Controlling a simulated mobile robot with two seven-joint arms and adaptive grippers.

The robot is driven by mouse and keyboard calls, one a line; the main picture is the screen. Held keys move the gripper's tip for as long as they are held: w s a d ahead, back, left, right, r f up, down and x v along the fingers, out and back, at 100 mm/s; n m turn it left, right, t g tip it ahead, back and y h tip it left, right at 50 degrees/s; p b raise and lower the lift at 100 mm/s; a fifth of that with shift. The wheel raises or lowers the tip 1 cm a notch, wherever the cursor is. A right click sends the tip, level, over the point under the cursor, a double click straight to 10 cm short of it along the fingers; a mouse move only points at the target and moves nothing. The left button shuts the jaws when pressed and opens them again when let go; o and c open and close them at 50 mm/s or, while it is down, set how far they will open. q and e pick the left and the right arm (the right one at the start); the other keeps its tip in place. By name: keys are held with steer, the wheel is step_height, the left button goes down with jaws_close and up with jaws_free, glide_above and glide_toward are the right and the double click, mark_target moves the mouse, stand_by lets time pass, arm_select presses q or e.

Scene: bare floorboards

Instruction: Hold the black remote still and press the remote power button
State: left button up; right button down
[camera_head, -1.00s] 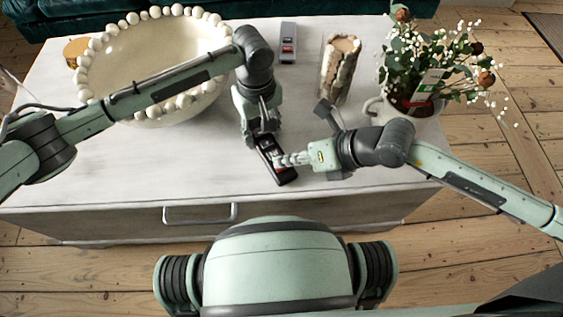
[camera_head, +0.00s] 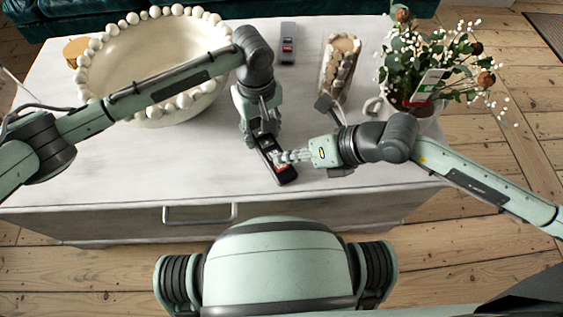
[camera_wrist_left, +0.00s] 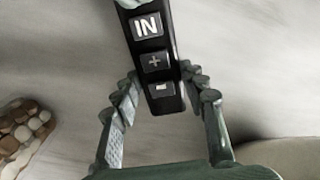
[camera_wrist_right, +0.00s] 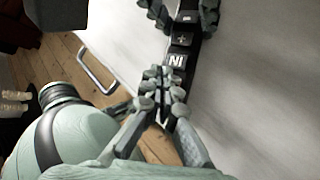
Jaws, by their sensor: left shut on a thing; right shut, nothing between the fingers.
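The black remote (camera_head: 284,174) lies on the white chest top near its front edge. It shows buttons marked IN, plus and minus in the left wrist view (camera_wrist_left: 155,50) and in the right wrist view (camera_wrist_right: 184,45). My left gripper (camera_head: 264,143) is shut on the sides of the remote's far end, near the minus button (camera_wrist_left: 162,90). My right gripper (camera_head: 279,158) is shut with nothing between its fingers.
A grey device (camera_head: 287,57) lies at the back of the chest. A large cream beaded bowl (camera_head: 150,60) stands at left, a patterned vase (camera_head: 338,72) and a flower pot (camera_head: 412,112) at right. The chest's front right top is clear.

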mark_target(262, 136)
steer(key=shift+r, duration=2.5)
arm_select(q)
steer(key=o, duration=1.3)
steer(key=shift+r, duration=0.1)
step_height(262, 136, up, 12)
